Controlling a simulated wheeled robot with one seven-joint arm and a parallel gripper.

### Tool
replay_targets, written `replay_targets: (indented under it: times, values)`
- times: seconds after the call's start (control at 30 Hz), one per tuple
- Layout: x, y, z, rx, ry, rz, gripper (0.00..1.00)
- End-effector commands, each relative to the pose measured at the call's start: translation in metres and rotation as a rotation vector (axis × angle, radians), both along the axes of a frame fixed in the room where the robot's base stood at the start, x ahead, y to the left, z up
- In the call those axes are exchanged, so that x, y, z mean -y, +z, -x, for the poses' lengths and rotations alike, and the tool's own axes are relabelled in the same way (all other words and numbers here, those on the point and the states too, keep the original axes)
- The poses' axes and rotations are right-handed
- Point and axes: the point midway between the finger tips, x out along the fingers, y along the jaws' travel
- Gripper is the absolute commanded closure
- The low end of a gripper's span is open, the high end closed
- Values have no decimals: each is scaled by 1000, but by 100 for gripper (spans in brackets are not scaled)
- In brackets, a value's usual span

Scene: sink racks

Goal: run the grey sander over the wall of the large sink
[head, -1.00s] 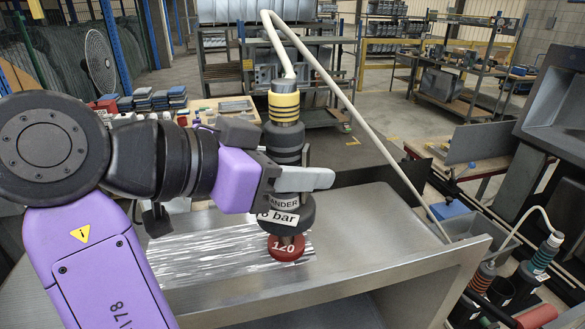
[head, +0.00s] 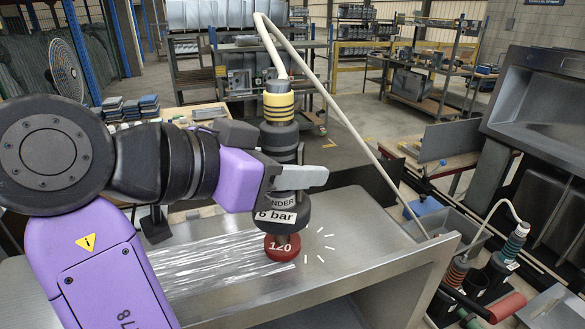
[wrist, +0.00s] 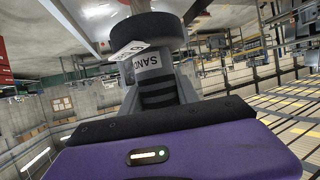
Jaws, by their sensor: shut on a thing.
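My gripper (head: 297,179) is shut on the sander (head: 282,140), which stands upright in it. The sander has a dark grey body, a yellow and black banded top, a "6 bar" label and a red disc (head: 282,248) marked 120. The disc appears to touch the broad metal wall of the large sink (head: 365,235). Bright streaks run across the wall to the left of the disc. Short white marks show beside the disc at its right. In the wrist view the sander's body (wrist: 155,75) rises beyond the purple gripper housing.
Another metal sink (head: 545,120) stands at the far right. The wall right of the disc is clear.

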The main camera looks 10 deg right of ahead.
Motion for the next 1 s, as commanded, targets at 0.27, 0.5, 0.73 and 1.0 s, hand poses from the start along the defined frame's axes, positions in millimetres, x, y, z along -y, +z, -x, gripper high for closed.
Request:
replay_targets:
  times: [0.27,0.5,0.73,1.0]
  values:
    - [0,35,0,6,0,0,100]
    - [0,57,0,7,0,0,100]
    - [0,63,0,6,0,1,100]
    - [0,62,0,6,0,1,100]
